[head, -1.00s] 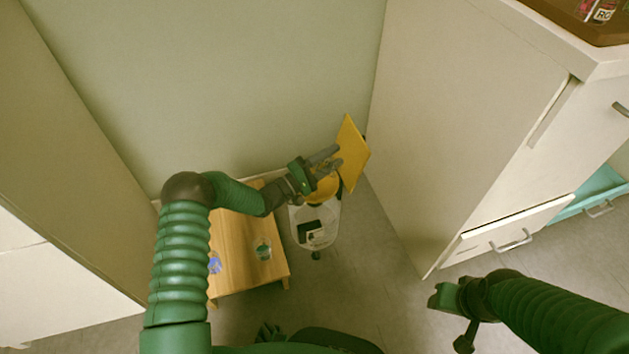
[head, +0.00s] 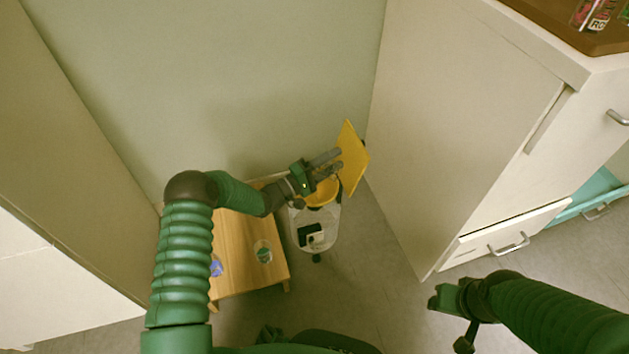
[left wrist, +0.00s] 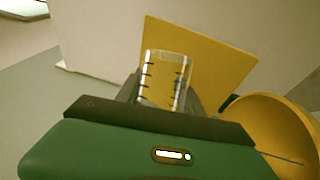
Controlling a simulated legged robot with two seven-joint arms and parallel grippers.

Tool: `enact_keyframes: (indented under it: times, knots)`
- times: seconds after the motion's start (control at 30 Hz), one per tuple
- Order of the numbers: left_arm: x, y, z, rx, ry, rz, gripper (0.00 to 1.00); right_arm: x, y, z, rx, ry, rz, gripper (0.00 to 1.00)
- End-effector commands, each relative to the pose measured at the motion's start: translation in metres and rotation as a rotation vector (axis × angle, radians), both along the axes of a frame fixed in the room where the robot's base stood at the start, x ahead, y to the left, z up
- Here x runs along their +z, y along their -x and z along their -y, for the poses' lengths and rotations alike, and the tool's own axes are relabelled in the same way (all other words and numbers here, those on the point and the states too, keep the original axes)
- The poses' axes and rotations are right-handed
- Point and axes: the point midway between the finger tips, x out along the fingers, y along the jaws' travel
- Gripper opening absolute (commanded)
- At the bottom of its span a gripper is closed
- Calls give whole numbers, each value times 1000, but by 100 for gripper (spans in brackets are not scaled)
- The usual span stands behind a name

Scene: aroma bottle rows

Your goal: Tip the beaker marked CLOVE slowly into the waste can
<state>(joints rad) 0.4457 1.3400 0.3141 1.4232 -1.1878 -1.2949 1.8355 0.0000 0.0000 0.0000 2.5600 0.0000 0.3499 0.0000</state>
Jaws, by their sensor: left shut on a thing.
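My left gripper (head: 335,161) is shut on a clear beaker (left wrist: 164,80) with dark graduation marks; the beaker looks close to upright in the left wrist view. No name is readable on it, and I cannot make it out in the head view. The waste can (head: 326,240) is a pale, see-through bin with a yellow inner ring (head: 322,193) and a raised yellow lid (head: 352,160). My left gripper is above the can's far side, beside the lid. Dark and white items lie inside the can. My right gripper (head: 437,299) is low at the right; its jaw state is unclear.
A low wooden table (head: 236,277) stands left of the can, with a bluish beaker (head: 216,267) and a greenish beaker (head: 263,252) on it. A white cabinet (head: 455,130) rises on the right, with a drawer (head: 510,240) partly open. Grey floor is clear between.

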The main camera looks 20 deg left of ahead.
Motion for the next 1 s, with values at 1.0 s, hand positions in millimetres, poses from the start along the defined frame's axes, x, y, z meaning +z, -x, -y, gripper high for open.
enact_keyframes:
  times: [1.0]
  knots:
    - [18, 8, 22, 0, -503, 187, 2, 64, 0, 0, 0, 0, 0, 48]
